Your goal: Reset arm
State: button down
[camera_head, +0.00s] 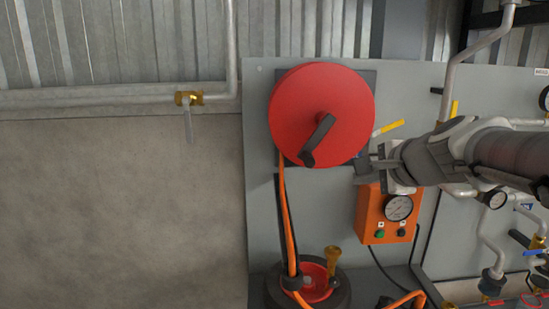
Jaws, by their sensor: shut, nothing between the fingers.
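My gripper (366,170) shows at the right of centre, at the end of my arm, which reaches in from the right edge. Its fingers are shut and hold nothing that I can see. The fingertips are close to the lower right edge of the red hose reel (300,100) in the picture; I cannot tell whether they touch it. The reel's black crank handle (320,138) points down to the left, to the left of my gripper. An orange box (372,222) with a pressure gauge (398,207) is just below my gripper, partly hidden by it.
A grey panel (262,215) carries the reel and box. An orange hose (287,215) hangs down to a round red and black fitting (318,285). A yellow lever (389,128) sits above my gripper. Pipes and valves (492,283) crowd the right. The bare wall (120,200) is at left.

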jog(key=s+a+f+n+g+h, duration=0.1)
jog(key=s+f+n+g, duration=0.1)
jog(key=s+f+n, duration=0.2)
jog(key=s+a+f+n+g+h, duration=0.1)
jog(key=s+f+n, duration=0.3)
jog(key=s+n, duration=0.3)
jog(key=s+a+f+n+g, duration=0.1)
jog(key=s+f+n, duration=0.3)
jog(key=s, duration=0.7)
jog(key=shift+s+a+n+g+h+p, duration=0.25)
jog(key=shift+s+n+g+h+p, duration=0.15)
jog(key=shift+n+g, duration=0.5)
